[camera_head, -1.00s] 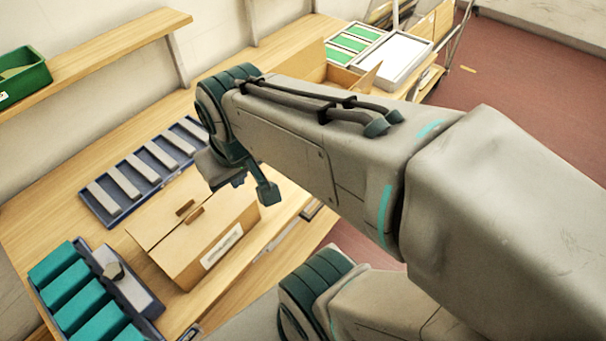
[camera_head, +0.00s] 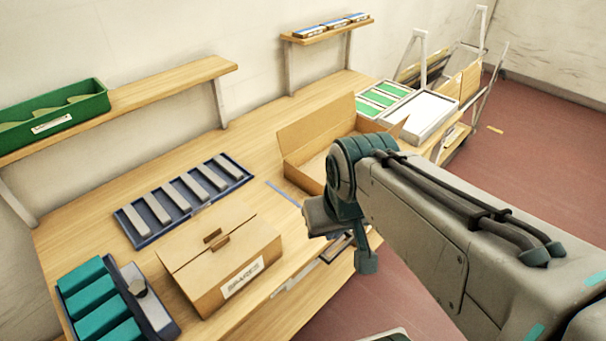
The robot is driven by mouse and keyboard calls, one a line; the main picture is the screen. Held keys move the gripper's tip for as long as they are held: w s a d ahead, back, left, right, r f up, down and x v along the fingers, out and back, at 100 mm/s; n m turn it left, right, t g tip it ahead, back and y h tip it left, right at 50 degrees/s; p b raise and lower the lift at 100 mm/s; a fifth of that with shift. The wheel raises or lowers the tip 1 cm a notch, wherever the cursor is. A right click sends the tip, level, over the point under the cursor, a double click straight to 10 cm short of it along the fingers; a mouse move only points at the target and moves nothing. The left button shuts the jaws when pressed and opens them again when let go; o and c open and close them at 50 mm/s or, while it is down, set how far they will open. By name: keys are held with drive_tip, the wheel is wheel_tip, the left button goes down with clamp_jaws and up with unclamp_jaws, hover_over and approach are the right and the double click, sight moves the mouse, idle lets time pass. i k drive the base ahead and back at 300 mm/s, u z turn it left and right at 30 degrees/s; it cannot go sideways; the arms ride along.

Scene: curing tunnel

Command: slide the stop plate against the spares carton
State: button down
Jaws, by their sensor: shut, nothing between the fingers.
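The spares carton (camera_head: 212,262) is a closed brown box with a white SPARES label, standing near the front edge of the bench. A grey plate with a dark knob (camera_head: 150,303) lies at the right side of the blue holder of teal blocks at lower left. It may be the stop plate, but I cannot tell for sure. It is to the left of the carton. My gripper (camera_head: 333,233) is shut and empty, to the right of the carton and apart from it, near the bench front. My wrist partly hides its fingers.
A blue tray of grey bars (camera_head: 136,226) lies behind the carton. An open brown box (camera_head: 318,123) stands behind my wrist. A blue strip (camera_head: 283,193) marks the bench. Bare wood (camera_head: 262,150) shows between tray and open box. Green bin (camera_head: 60,117) sits on the shelf.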

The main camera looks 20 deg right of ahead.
sight(159, 317)
drive_tip(key=u, duration=1.25)
drive_tip(key=k, duration=0.3)
drive_tip(key=u, duration=0.35)
drive_tip(key=i, duration=0.35)
drive_tip(key=z, duration=0.05)
drive_tip(key=k, duration=0.45)
drive_tip(key=z, duration=0.7)
drive_tip(key=i, duration=0.75)
drive_tip(key=u, duration=0.2)
